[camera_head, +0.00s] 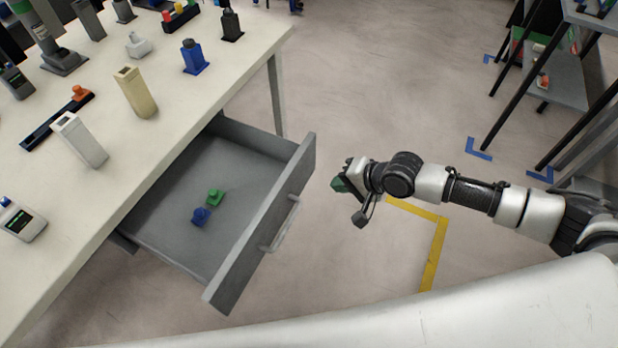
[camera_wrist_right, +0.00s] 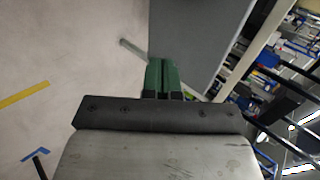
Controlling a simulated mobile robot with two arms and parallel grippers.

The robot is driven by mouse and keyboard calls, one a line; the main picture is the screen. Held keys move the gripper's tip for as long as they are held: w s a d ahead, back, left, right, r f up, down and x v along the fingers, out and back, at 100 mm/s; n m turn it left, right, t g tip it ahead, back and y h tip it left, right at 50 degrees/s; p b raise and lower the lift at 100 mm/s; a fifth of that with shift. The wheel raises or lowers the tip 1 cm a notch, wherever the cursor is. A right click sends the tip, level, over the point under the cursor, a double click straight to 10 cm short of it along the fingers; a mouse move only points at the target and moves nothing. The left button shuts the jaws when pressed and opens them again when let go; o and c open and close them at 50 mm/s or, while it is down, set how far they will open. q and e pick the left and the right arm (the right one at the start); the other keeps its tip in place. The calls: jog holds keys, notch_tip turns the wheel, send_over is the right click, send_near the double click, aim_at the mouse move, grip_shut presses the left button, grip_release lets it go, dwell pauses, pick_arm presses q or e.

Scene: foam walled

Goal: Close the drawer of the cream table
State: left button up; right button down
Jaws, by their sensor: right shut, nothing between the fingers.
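The cream table (camera_head: 235,50) fills the upper left of the head view. Its grey drawer (camera_head: 300,185) is pulled well out, with a bar handle (camera_head: 281,226) on its front. A green piece (camera_head: 214,197) and a blue piece (camera_head: 201,216) lie inside it. My right gripper (camera_head: 338,185) is shut and empty, just right of the drawer front and apart from it in the head view. The right wrist view shows its green fingers (camera_wrist_right: 163,78) together before a grey panel (camera_wrist_right: 190,35). My left gripper is not in view.
Several small devices, a cream block (camera_head: 135,92) and a blue bottle (camera_head: 194,57) stand on the tabletop. A shelf rack (camera_head: 560,80) stands at the upper right. Yellow floor tape (camera_head: 436,245) lies below my right arm. The floor between table and rack is clear.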

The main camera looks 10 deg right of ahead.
aim_at(300, 180)
jog(key=w+a+f, duration=0.2)
jog(key=a, duration=0.1)
jog(key=w+a+f, duration=0.1)
jog(key=w+a, duration=0.1)
jog(key=shift+a+f+b, duration=0.25)
jog(key=shift+f+b, duration=0.05)
jog(key=shift+f, duration=0.05)
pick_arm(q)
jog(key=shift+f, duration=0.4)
pick_arm(e)
jog(key=shift+w+a, duration=0.4)
jog(key=shift+a, duration=0.15)
jog(key=shift+a, duration=0.1)
